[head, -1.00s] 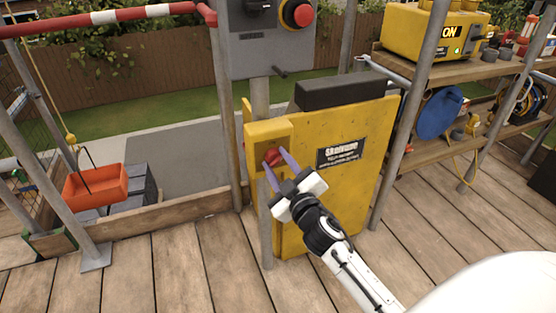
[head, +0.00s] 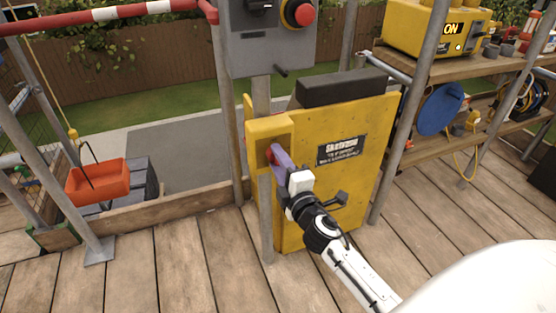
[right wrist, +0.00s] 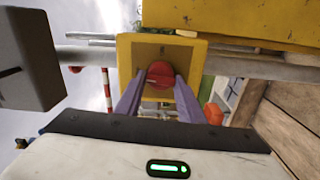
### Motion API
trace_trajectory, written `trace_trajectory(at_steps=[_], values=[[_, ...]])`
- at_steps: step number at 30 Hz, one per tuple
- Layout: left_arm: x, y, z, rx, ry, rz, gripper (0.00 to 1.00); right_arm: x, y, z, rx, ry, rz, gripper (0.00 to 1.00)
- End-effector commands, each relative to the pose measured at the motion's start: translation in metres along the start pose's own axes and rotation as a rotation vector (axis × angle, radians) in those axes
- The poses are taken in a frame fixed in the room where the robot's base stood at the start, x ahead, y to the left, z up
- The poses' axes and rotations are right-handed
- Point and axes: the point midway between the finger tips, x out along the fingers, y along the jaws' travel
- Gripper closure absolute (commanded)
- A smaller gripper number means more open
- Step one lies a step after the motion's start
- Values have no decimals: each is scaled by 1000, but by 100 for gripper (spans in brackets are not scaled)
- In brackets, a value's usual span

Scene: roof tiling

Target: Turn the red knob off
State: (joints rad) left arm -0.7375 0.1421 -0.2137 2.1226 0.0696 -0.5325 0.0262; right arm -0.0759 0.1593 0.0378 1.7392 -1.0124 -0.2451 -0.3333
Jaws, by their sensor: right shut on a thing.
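The red knob (head: 272,155) sits on the front of a yellow box (head: 262,130) fixed to the yellow cabinet (head: 340,190). In the right wrist view the knob (right wrist: 160,74) faces the camera, with a dark slanted bar across it. My right gripper (head: 277,158) is shut on the knob, its two purple fingers at either side of it; they also show in the right wrist view (right wrist: 158,92). In the head view the fingers partly hide the knob. My left gripper is not in view.
A grey control panel (head: 265,45) with a red button (head: 304,14) is above the cabinet. Metal poles (head: 408,120) flank it. A yellow machine (head: 425,35) reading ON stands on the right shelf. An orange tub (head: 97,182) hangs at left.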

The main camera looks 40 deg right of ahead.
Motion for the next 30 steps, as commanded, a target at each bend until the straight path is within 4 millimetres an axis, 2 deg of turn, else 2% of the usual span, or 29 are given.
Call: trace_trajectory(at_steps=[9,22,23,25,26,30], values=[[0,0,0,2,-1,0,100,0,-1,0,-83,1,-1,88],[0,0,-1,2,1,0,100,0,-1,0,-93,1,-1,88],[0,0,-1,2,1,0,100,0,-1,0,-93,1,-1,64],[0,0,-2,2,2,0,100,0,-1,0,-92,1,-1,52],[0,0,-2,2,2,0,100,0,-1,0,-92,1,-1,48],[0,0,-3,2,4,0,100,0,-1,0,-91,1,-1,48]])
